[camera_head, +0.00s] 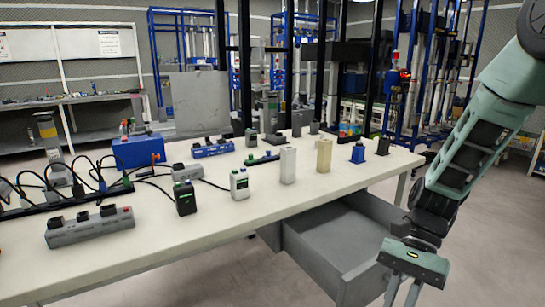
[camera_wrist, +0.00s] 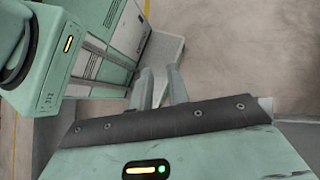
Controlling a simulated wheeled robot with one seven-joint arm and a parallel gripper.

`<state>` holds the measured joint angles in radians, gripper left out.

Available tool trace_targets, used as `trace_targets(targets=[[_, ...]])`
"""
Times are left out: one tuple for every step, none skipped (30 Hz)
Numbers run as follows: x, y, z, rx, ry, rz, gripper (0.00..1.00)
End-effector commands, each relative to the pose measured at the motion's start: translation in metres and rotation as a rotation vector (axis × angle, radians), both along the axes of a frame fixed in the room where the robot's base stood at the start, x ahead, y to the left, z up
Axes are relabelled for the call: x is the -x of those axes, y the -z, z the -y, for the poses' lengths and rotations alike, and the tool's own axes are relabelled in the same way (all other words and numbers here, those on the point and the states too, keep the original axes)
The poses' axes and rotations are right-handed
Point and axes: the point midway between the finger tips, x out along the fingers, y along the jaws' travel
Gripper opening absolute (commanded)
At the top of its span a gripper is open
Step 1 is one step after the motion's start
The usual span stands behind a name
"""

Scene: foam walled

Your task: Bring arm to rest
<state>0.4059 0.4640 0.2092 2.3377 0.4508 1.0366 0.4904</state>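My arm (camera_head: 462,160) reaches down on the right side of the head view, green and black. My gripper (camera_head: 402,293) hangs at its lower end, pointing down, past the table's right front edge. Its two fingers stand apart with nothing visible between them. In the wrist view my gripper (camera_wrist: 160,88) also shows two grey fingers with a gap, over the pale floor and beside my own green body. The very ends of the fingers are cut off or hard to see in the head view.
A grey drawer (camera_head: 335,245) stands pulled out under the white table (camera_head: 325,190), just left of my gripper. On the table are power strips (camera_head: 90,227), cables, a blue box (camera_head: 138,150) and several small devices. Floor (camera_head: 480,250) on the right is clear.

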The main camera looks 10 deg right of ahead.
Motion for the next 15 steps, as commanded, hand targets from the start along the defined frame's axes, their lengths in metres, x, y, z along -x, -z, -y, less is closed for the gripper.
trace_targets(targets=[[0.005, -0.008, -0.019, 0.021, -0.148, 0.085, 0.17], [0.008, -0.011, -0.028, 0.03, -0.232, 0.136, 0.17], [0.013, -0.015, -0.04, 0.04, -0.347, 0.203, 0.17], [0.016, -0.019, -0.048, 0.045, -0.434, 0.254, 0.17], [0.02, -0.022, -0.057, 0.049, -0.52, 0.303, 0.17], [0.026, -0.026, -0.067, 0.052, -0.634, 0.37, 0.17], [0.03, -0.029, -0.075, 0.053, -0.717, 0.417, 0.17], [0.034, -0.032, -0.082, 0.053, -0.792, 0.46, 0.17], [0.038, -0.035, -0.09, 0.051, -0.888, 0.516, 0.17], [0.042, -0.038, -0.096, 0.047, -0.954, 0.554, 0.17], [0.045, -0.04, -0.101, 0.046, -1.015, 0.588, 0.17], [0.049, -0.043, -0.107, 0.042, -1.089, 0.632, 0.17], [0.053, -0.045, -0.112, 0.038, -1.143, 0.663, 0.17], [0.056, -0.047, -0.116, 0.035, -1.194, 0.692, 0.17], [0.06, -0.05, -0.121, 0.029, -1.258, 0.729, 0.17]])
